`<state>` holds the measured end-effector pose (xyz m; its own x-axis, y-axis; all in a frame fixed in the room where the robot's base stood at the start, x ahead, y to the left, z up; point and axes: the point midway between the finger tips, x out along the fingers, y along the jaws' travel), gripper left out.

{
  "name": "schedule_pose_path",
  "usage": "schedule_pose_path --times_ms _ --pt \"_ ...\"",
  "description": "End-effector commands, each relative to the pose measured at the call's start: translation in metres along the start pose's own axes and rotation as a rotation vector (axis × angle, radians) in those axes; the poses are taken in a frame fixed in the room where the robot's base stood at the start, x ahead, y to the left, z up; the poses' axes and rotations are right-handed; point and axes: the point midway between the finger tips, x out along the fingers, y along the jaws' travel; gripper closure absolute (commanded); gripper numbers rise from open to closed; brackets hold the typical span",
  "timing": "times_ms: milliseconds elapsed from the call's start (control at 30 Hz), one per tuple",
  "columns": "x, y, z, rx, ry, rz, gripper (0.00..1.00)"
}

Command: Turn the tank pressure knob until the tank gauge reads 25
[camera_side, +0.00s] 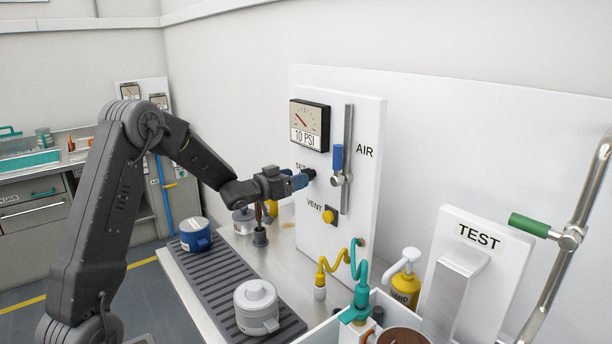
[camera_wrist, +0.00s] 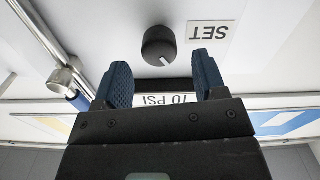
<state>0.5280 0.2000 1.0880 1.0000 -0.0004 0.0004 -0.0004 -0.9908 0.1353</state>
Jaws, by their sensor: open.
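The knob (camera_wrist: 159,46) is black and round with a white pointer mark, on the white panel beside the SET label (camera_wrist: 211,37) in the wrist view, which looks upside down. In the side view, my gripper (camera_side: 302,179) is right at the knob (camera_side: 310,173) and partly hides it and the label. My gripper shows blue fingers (camera_wrist: 164,84) spread apart in the wrist view, with nothing between them; the knob appears beyond their tips. The gauge (camera_side: 309,125) above the knob has a needle on a pale dial and a plate reading 10 PSI.
Right of the knob is the AIR lever with a blue handle (camera_side: 337,157) on a metal pipe. Below is the yellow VENT button (camera_side: 328,216). A blue pot (camera_side: 195,235) and a white pot (camera_side: 257,306) stand on the grey ribbed mat (camera_side: 222,283). A TEST stand (camera_side: 478,238) is at right.

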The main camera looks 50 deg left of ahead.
Motion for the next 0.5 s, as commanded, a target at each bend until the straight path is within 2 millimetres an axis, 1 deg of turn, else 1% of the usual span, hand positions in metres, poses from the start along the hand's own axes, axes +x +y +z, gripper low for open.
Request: schedule_pose_path --times_ms 33,200,333,500 --pt "0.01 0.001 0.001 0.0 -0.001 0.002 0.35" --pt "0.033 0.0 0.0 0.0 0.0 0.001 0.35" --pt "0.042 0.0 0.0 0.0 -0.001 -0.001 0.35" --pt "0.045 0.0 0.0 0.0 0.0 -0.001 0.35"
